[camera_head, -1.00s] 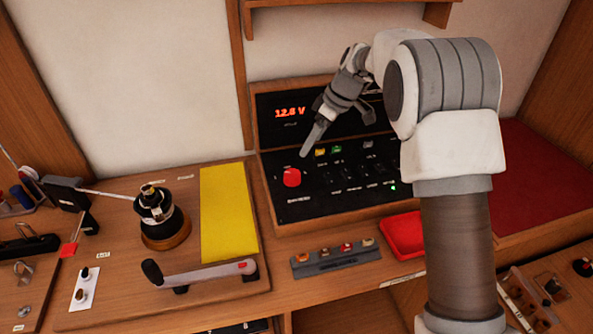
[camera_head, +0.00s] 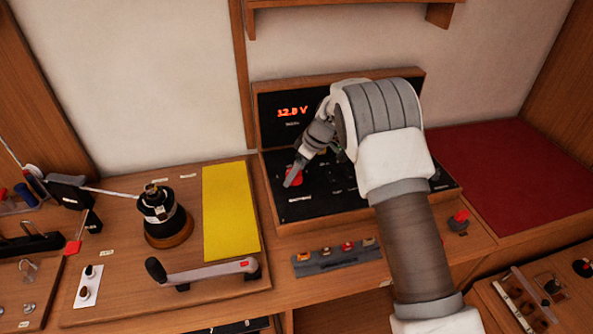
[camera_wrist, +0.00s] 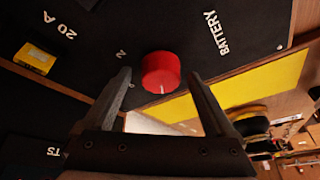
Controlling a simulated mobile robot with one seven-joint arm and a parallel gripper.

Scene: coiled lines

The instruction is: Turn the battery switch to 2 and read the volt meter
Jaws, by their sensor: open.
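The battery switch is a red round knob (camera_wrist: 161,72) on the black panel (camera_wrist: 105,30). In the wrist view it sits between and just beyond my open fingertips (camera_wrist: 159,76), with a white mark on its rim. A "2" label is beside it and a "BATTERY" label (camera_wrist: 215,32) lies to its right. In the head view my gripper (camera_head: 291,180) partly covers the red knob (camera_head: 297,174). I cannot tell whether the fingers touch it. The volt meter (camera_head: 292,112) has red lit digits that look like 12.8 V, slightly blurred.
A yellow sheet (camera_head: 230,212), a black winch (camera_head: 158,207) and a crank handle (camera_head: 203,274) are left of the panel. A strip with several small coloured pieces (camera_head: 336,258) lies in front. My arm hides the panel's right part.

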